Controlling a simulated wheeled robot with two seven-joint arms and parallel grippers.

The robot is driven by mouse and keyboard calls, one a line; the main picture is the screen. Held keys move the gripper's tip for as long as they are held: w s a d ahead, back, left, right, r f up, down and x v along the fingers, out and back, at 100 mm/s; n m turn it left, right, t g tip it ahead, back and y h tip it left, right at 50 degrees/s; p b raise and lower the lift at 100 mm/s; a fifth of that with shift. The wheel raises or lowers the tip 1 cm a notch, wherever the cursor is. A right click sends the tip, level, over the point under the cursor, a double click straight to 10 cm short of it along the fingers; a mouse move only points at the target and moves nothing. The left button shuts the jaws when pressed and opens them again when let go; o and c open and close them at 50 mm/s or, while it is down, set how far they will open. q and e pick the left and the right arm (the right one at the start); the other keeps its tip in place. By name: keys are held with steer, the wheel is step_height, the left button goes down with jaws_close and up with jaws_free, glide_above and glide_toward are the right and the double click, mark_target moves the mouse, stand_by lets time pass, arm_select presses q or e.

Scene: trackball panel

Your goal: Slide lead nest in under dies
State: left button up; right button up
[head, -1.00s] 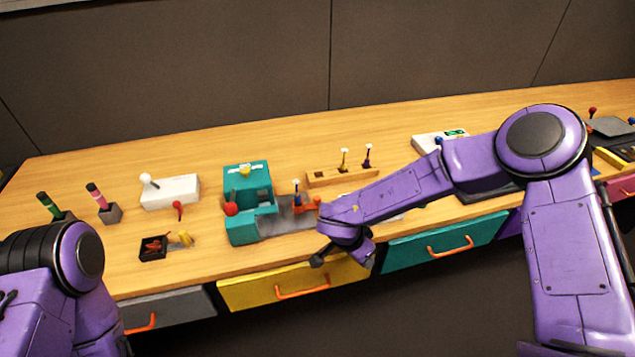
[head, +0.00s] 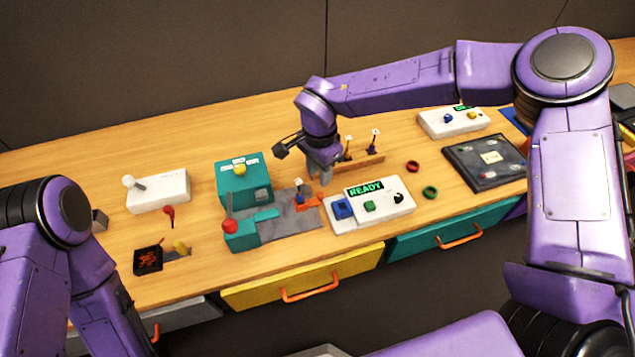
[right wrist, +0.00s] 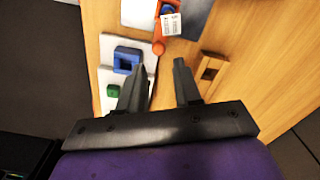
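The teal press (head: 243,185) stands mid-left on the bench, with a yellow knob on top and a red ball handle in front. A grey plate (head: 290,222) extends right from it. The orange lead nest (head: 308,201) sits on the plate's right part, apart from the press head, with a small blue piece and white tag on it. It also shows at the top of the right wrist view (right wrist: 159,36). My right gripper (head: 322,180) points down just behind and right of the nest. In the wrist view its fingers (right wrist: 158,68) are apart and empty. My left gripper is out of view.
A white READY panel (head: 388,205) with a blue block (head: 343,209) lies right of the nest. A wooden rack (head: 362,165) with tagged leads stands behind. Red (head: 412,166) and green (head: 430,192) rings lie farther right. A white lever box (head: 160,192) stands at left.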

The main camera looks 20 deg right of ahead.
mark_target(321, 194)
steer(key=f, duration=0.4)
steer(key=f+p, duration=0.1)
steer(key=f, duration=0.1)
steer(key=shift+d+f, duration=0.3)
steer(key=shift+f, duration=0.55)
jaws_close()
steer(key=a, duration=0.9)
steer(key=shift+s+b, duration=0.1)
steer(key=shift+b, duration=0.2)
steer(key=shift+a+r, duration=0.1)
steer(key=shift+a, duration=0.1)
steer(key=shift+s, duration=0.1)
jaws_free()
steer(key=shift+a, duration=0.2)
